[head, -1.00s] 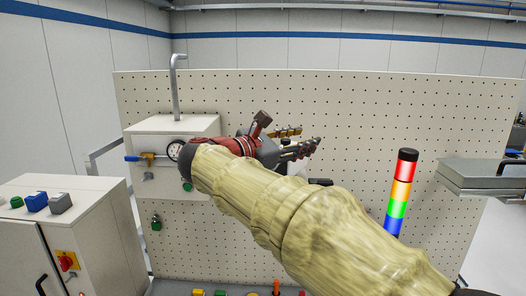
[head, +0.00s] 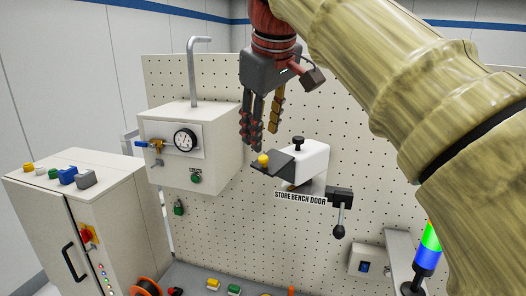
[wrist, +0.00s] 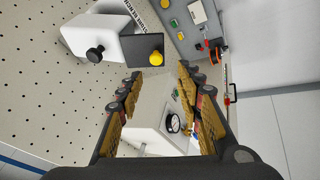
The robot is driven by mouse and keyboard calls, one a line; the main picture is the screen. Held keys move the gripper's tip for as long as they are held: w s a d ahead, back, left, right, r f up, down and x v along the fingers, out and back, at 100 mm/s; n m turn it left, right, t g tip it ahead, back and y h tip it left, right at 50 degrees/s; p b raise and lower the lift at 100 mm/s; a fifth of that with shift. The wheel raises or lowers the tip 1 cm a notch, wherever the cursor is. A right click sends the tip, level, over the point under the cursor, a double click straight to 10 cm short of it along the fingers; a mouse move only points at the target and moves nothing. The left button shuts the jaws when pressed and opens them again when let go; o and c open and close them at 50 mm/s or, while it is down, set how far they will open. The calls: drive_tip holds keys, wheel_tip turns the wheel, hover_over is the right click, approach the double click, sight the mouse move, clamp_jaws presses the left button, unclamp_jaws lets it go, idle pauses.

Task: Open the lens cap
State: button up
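A white block-shaped device (head: 313,158) is mounted on the pegboard, with a black knob (head: 298,143) on top. A dark flat plate (head: 280,165) with a yellow knob (head: 263,159) extends from its left side; it may be the lens cap, but I cannot tell for sure. My gripper (head: 261,138) points down above and slightly behind the plate in the head view, fingers apart and empty. In the wrist view, my gripper (wrist: 158,78) is open, and the dark plate (wrist: 143,47) with its yellow knob (wrist: 156,58) lies just beyond the fingertips, apart from them.
A white box with a gauge (head: 185,140) is to the left. A control cabinet (head: 95,210) stands far left. A coloured light tower (head: 428,250) is at right.

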sight(263, 158)
drive_tip(key=x, duration=0.7)
drive_tip(key=shift+d, duration=0.25)
drive_tip(key=shift+w+d+f, duration=0.2)
drive_tip(key=shift+w, duration=0.05)
drive_tip(key=shift+a, duration=0.1)
drive_tip(key=shift+s, duration=0.1)
drive_tip(key=shift+c, duration=0.3)
clamp_jaws()
